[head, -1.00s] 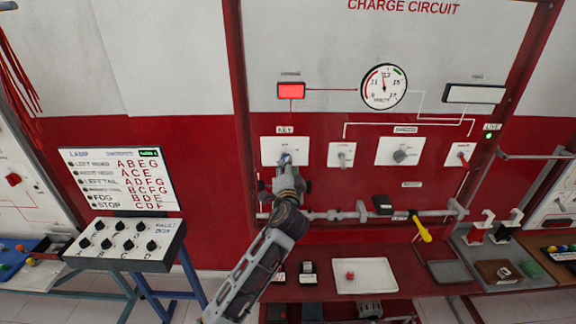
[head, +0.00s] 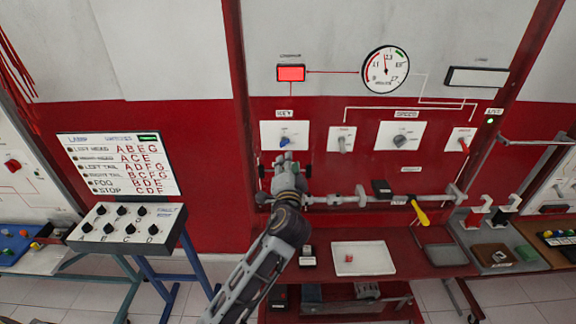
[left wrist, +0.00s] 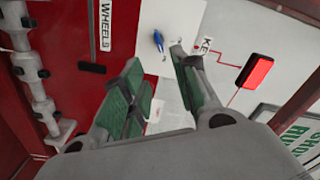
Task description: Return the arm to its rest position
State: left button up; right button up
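My left gripper (head: 286,160) is in front of the red charge circuit panel, just below the KEY plate (head: 270,134). In the left wrist view its green-padded fingers (left wrist: 160,90) are spread apart with nothing between them. The blue key (head: 284,141) sits in its switch on the white plate, apart from the fingertips; it also shows in the left wrist view (left wrist: 158,41). My left arm reaches up from the bottom of the head view. My right gripper is not in view.
A grey rail (head: 340,199) crosses the panel beside my gripper, with a yellow-handled tool (head: 420,214) hanging from it. Below is a red bench with a white tray (head: 381,258). A lamp switch box (head: 128,228) stands left. A red indicator (head: 291,73) is lit.

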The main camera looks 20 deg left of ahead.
pick_arm(q)
jog(key=s+a+f+n+g+h, duration=0.25)
jog(key=s+f+g, duration=0.25)
jog(key=s+f, duration=0.5)
jog(key=s+a+f+n+g+h, duration=0.1)
jog(key=s+a+f+n+g, duration=0.3)
jog(key=s+f, duration=0.65)
jog(key=s+d+f+g+h, duration=0.1)
jog(key=s+f+g+h, duration=0.1)
jog(key=s+f+g, duration=0.55)
jog(key=s+f+t+b, duration=0.1)
jog(key=s+f, duration=0.1)
jog(key=f, duration=1.5)
jog(key=s+f+b, duration=0.1)
jog(key=s+f, duration=0.2)
jog(key=f, duration=1.3)
jog(key=s+a+f+b, duration=0.1)
jog(key=s+a+f, duration=0.1)
jog(key=s+f, duration=0.9)
jog(key=s+a+f, duration=0.2)
jog(key=s+f, duration=0.8)
jog(key=shift+s+f+g+b, duration=0.35)
jog(key=shift+f+g+b, duration=0.05)
jog(key=shift+g, duration=0.05)
jog(key=shift+w+d+y, duration=0.15)
jog(key=shift+y, duration=0.1)
